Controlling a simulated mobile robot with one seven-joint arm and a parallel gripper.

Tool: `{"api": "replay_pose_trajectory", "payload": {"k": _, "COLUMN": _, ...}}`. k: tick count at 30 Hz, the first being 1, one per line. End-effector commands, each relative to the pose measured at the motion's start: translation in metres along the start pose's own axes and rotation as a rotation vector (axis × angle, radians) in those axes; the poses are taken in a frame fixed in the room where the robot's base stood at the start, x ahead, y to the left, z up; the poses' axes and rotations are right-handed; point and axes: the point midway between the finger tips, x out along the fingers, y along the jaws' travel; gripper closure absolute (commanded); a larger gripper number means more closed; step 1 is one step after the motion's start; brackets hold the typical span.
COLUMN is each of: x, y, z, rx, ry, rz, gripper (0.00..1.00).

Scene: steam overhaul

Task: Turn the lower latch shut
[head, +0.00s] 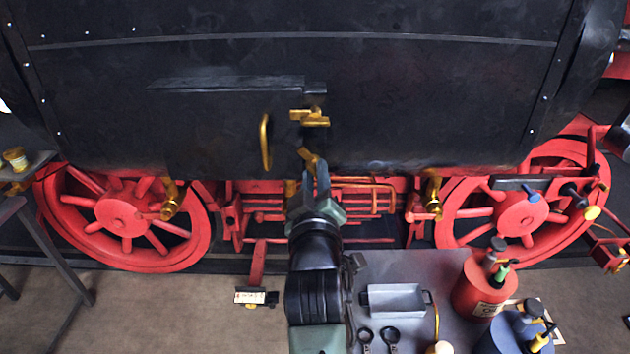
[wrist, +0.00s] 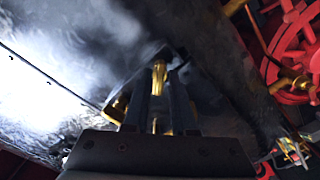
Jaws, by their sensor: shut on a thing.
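The lower latch (head: 306,154) is a small brass piece at the lower part of the black side panel, below the brass upper latch (head: 310,118). It sits tilted, running down to the right. My gripper (head: 317,172) reaches up from below and is shut on the lower latch's end. In the wrist view, brass of the lower latch (wrist: 159,72) shows between the two dark fingertips (wrist: 160,84). The fingers and wrist hide part of the latch and what lies below it. A brass handle (head: 265,141) stands upright on the panel's door (head: 210,128), left of the latches.
Red spoked wheels (head: 122,217) and red frame parts with brass pipes (head: 362,183) lie below the panel. At lower right, a grey table (head: 400,268) holds a metal tray (head: 396,299), a red can (head: 478,292) and a blue can (head: 508,333). Bare floor shows at lower left.

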Motion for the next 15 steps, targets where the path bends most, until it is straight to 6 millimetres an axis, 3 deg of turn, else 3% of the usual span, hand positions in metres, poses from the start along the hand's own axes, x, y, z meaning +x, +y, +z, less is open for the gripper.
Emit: {"api": "replay_pose_trajectory", "payload": {"k": 15, "x": 0.0, "y": -0.0004, "z": 0.0015, "rx": -0.49, "ry": -0.001, "rz": 0.001, "gripper": 1.0}}
